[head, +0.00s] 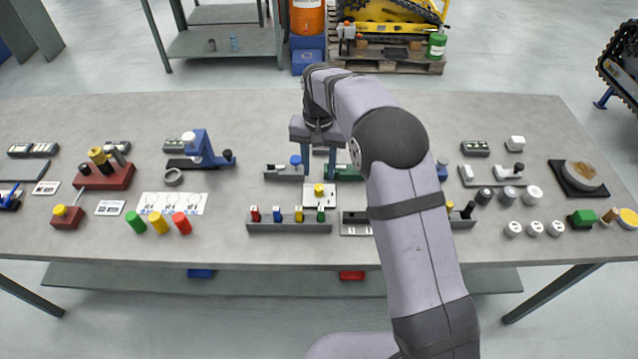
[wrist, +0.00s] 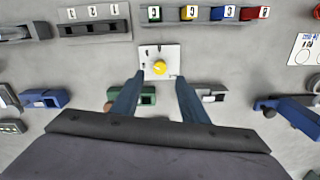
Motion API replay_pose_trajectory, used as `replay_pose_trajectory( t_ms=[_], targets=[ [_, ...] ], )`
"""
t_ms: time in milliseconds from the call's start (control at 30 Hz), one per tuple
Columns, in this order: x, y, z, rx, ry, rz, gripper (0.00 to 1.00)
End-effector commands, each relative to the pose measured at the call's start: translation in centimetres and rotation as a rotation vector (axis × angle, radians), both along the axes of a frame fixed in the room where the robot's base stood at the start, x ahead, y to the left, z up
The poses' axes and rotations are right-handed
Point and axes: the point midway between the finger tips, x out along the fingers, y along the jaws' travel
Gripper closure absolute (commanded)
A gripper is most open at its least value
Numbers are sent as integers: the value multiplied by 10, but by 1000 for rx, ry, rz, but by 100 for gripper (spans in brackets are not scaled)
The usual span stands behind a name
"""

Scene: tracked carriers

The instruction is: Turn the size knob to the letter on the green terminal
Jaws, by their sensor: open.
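The size knob (wrist: 160,68) is a round yellow knob on a white plate (wrist: 148,51) with small dark marks, too small to read. It also shows in the head view (head: 319,190). The green terminal (wrist: 154,16) is one of several coloured blocks in a grey rail, each with a white lettered label; its letter is not clearly legible. It is at the rail's right end in the head view (head: 321,216). My gripper (wrist: 158,88) is open and empty above the table, short of the knob, its fingers apart on either side. It shows also in the head view (head: 319,163).
The grey rail (head: 290,228) with red, blue and yellow blocks lies just in front of the plate. A numbered grey rail (wrist: 95,28) sits beside it. A green-bodied device (wrist: 130,96) and a grey one with a blue knob (head: 284,172) stand close to my fingers.

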Motion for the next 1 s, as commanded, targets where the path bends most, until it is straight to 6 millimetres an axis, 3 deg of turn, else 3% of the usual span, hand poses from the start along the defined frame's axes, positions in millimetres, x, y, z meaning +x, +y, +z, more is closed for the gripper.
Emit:
replay_pose_trajectory(
  t_ms=[600, 1000],
  targets=[
    [-1, 0, -65, -1, 5, -2, 60],
    [-1, 0, -71, 0, 2, -2, 62]
  ],
)
